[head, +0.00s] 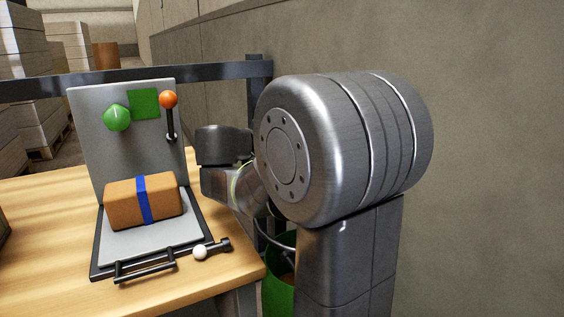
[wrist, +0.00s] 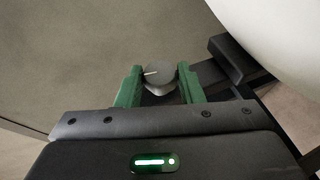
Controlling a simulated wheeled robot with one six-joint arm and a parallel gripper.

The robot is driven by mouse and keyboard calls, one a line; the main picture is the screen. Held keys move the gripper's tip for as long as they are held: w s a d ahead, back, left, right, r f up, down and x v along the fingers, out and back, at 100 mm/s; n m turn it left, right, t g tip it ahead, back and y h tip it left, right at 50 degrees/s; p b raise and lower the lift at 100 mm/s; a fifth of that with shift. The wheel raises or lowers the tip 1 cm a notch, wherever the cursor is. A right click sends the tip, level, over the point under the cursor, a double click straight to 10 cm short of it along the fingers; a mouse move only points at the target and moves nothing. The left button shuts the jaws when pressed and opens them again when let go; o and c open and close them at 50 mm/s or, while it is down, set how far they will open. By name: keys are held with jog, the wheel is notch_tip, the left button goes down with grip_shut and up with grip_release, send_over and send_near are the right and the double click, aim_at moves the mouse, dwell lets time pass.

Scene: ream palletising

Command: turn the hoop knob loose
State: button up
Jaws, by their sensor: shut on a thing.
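The hoop knob (wrist: 158,74) is a round grey knob with a white pointer line, in the upper middle of the wrist view. The line points to the left. My gripper (wrist: 160,80) has its two green fingers on either side of the knob and is shut on it. In the head view my arm hides the knob and the fingers.
A wooden table (head: 40,240) stands at left, with a strapped brown ream (head: 117,207) on a grey stand (head: 100,150). A green bin (head: 278,298) is beside the table; a wall is at right.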

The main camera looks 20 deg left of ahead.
jog(key=shift+f+n+t+h+b, duration=0.35)
jog(key=shift+t+b, duration=0.45)
jog(key=shift+b, duration=0.45)
jog(key=shift+r, duration=0.15)
jog(key=o, duration=1)
